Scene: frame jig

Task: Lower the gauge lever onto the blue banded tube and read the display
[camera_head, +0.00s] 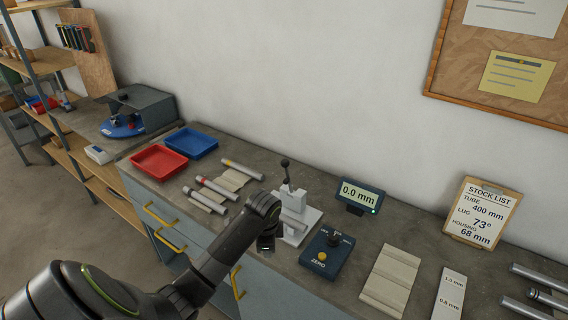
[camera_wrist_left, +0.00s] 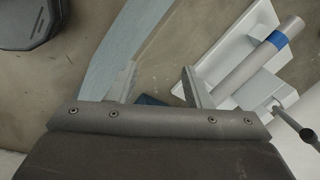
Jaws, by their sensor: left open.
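The white gauge stand (camera_head: 292,221) is on the bench, with a lever (camera_head: 286,174) standing up and ending in a dark knob. In the left wrist view, the grey tube with a blue band (camera_wrist_left: 262,52) lies on the white stand, and the lever (camera_wrist_left: 294,122) is at the right. The tube is mostly hidden behind my gripper in the head view. The display (camera_head: 360,195) reads 0.0 mm. My left gripper (camera_head: 266,243) is at the front left of the stand. Its open, empty fingers (camera_wrist_left: 157,88) are left of the tube, the right finger close to the tube's near end.
A dark blue box marked ZERO (camera_head: 326,255) with a yellow button is right of the stand. Several tubes (camera_head: 211,188) lie left of it near red (camera_head: 159,162) and blue (camera_head: 191,142) trays. A beige grooved board (camera_head: 389,280) and stock list clipboard (camera_head: 481,213) are to the right.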

